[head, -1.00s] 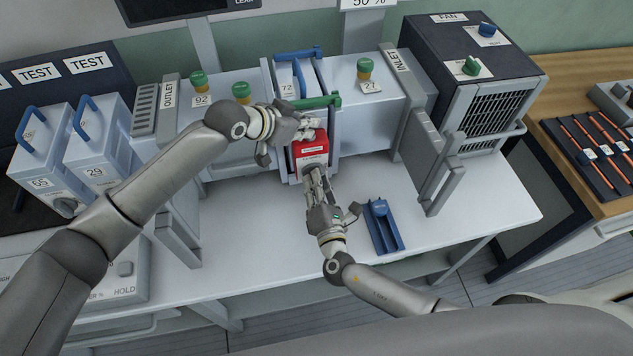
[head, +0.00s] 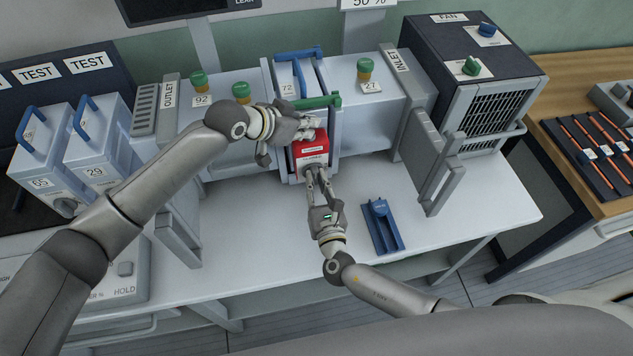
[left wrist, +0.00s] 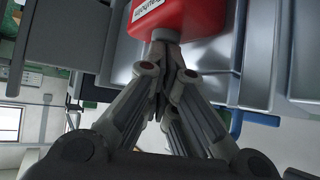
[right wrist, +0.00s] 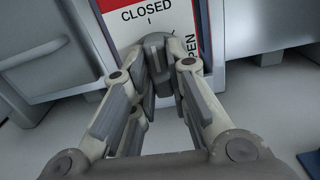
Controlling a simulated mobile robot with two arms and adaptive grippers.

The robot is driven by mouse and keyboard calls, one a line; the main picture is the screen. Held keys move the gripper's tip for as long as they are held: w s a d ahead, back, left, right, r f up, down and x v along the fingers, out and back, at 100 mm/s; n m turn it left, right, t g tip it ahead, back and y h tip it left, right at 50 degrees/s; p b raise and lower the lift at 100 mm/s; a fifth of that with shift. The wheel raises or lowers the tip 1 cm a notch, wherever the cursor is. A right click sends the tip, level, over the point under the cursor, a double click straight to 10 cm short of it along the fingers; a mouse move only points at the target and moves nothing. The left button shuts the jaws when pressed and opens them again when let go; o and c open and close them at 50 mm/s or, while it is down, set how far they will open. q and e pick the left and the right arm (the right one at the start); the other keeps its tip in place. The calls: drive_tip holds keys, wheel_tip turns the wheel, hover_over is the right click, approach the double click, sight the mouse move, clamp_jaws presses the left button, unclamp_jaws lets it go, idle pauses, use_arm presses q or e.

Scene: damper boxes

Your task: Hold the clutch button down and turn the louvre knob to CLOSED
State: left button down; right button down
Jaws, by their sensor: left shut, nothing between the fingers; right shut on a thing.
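The red louvre box (head: 311,148) sits in the middle duct section; its white plate shows in the right wrist view (right wrist: 165,14), with CLOSED at the top and OPEN at the right. My left gripper (head: 312,132) is shut and empty, its fingertips at the grey clutch button (left wrist: 165,35) on the red box. They look in contact, but how far the button is pressed I cannot tell. My right gripper (right wrist: 158,45) is shut on the round grey louvre knob (right wrist: 127,50) below CLOSED. The fingers hide most of the knob, so its pointing direction is unclear.
A green-handled part (head: 317,102) and a blue-handled box (head: 297,74) stand behind the red box. A blue holder (head: 382,226) lies on the bench to the right. The inlet duct and fan box (head: 470,85) stand further right. The front of the bench is mostly clear.

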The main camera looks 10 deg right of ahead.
drive_tip(key=shift+f+n, duration=0.1)
drive_tip(key=shift+n, duration=0.3)
drive_tip(key=c, duration=1.4)
unclamp_jaws()
drive_tip(key=s, duration=1.2)
use_arm(q)
drive_tip(key=shift+r, duration=3.8)
